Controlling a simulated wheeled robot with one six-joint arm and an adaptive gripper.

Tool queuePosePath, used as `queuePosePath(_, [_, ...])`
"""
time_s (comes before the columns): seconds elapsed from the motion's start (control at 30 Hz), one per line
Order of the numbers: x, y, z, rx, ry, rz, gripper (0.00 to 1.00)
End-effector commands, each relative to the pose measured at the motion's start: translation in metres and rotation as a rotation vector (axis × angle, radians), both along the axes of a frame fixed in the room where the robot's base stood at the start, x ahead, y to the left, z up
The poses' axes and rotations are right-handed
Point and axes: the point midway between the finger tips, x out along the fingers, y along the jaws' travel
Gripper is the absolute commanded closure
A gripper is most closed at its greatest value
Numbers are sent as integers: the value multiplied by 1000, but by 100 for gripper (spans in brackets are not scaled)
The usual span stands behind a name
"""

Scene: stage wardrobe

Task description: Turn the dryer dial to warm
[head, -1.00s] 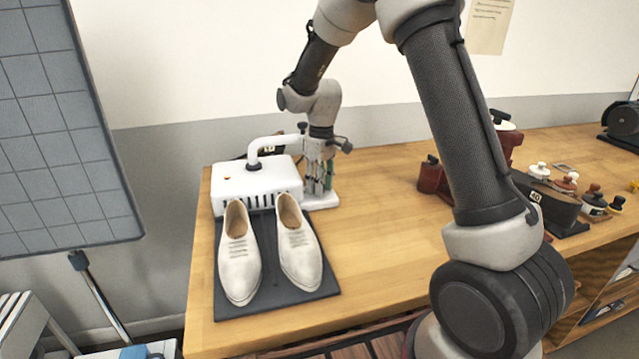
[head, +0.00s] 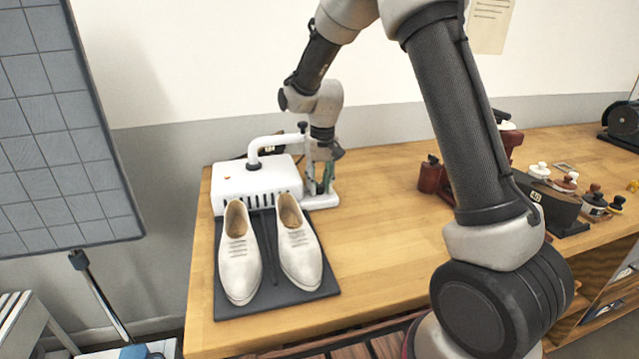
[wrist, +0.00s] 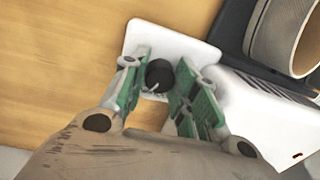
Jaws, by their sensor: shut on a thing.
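The white dryer (head: 240,183) stands at the back left of the table, with a curved pipe and a slotted front. Its white base plate (wrist: 195,40) carries a round black dial (wrist: 158,76) with a pale pointer line, seen from above in the wrist view. My gripper (wrist: 157,75) points down with its green-padded fingers on both sides of the dial, shut on it. I cannot read the dial's marks.
A pair of pale shoes (head: 240,255) stands on a dark mat (head: 300,308) in front of the dryer. The table (head: 380,240) is clear to the right of it. Stamps and a dark block (head: 545,205) are farther right.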

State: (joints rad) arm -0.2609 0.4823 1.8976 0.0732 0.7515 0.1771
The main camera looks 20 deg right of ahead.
Motion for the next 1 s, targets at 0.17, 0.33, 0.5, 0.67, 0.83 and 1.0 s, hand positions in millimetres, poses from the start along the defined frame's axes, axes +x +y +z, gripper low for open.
queuePosePath(0.17, [1,0,1,0,-3,-10,95])
queuePosePath(0.33, [1,0,1,0,-3,-10,95])
queuePosePath(0.5, [1,0,1,0,-3,-9,60])
queuePosePath(0.67, [1,0,0,0,-2,-9,49])
queuePosePath(0.83, [0,0,0,0,-1,-9,49])
queuePosePath(1.0, [1,0,11,0,-3,-9,49])
